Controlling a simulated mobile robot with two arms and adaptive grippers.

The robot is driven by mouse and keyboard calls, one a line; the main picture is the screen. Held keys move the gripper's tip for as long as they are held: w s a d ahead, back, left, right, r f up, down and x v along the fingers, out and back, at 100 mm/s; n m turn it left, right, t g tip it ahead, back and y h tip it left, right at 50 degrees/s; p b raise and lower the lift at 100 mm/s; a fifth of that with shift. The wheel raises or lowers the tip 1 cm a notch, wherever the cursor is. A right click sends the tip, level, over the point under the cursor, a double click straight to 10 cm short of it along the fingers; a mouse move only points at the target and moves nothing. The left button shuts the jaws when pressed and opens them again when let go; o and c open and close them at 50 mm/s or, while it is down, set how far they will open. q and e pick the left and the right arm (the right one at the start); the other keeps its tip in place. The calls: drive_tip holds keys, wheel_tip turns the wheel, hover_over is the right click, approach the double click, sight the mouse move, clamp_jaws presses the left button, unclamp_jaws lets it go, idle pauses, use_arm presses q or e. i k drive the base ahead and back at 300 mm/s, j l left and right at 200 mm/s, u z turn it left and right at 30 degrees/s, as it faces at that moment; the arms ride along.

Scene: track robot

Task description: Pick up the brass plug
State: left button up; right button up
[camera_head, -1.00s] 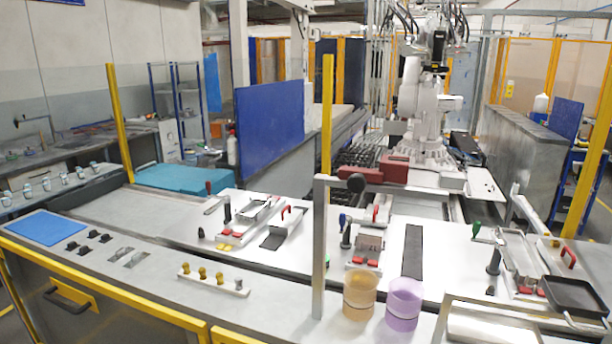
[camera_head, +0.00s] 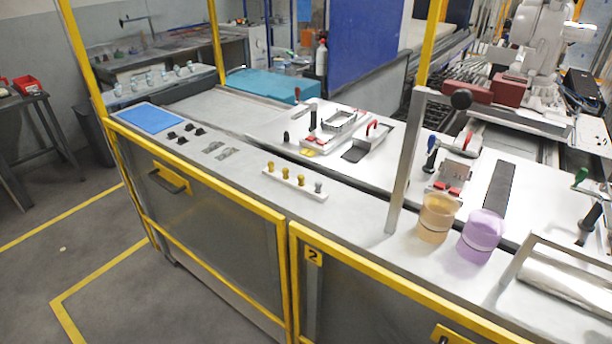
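Three brass plugs stand upright in a row on a white rack (camera_head: 294,186) on the near worktop: a left one (camera_head: 270,167), a middle one (camera_head: 285,173) and a right one (camera_head: 301,180). A grey plug (camera_head: 318,187) stands at the right end of the same rack. Neither of my grippers shows in the head view.
A metal post (camera_head: 405,165) rises right of the rack, with an orange cup (camera_head: 436,220) and a purple cup (camera_head: 481,238) beyond it. Small black parts (camera_head: 187,134) and a blue mat (camera_head: 151,117) lie left. A yellow-framed cabinet front (camera_head: 215,195) faces open floor (camera_head: 110,285).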

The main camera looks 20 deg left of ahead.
sight(301, 178)
drive_tip(key=i+j, duration=0.1)
drive_tip(key=j, duration=0.25)
drive_tip(key=i+j, duration=0.15)
drive_tip(key=j, duration=0.25)
drive_tip(key=i+j, duration=0.1)
drive_tip(key=j, duration=0.25)
drive_tip(key=i+j, duration=0.1)
drive_tip(key=j, duration=0.25)
drive_tip(key=i+z, duration=0.05)
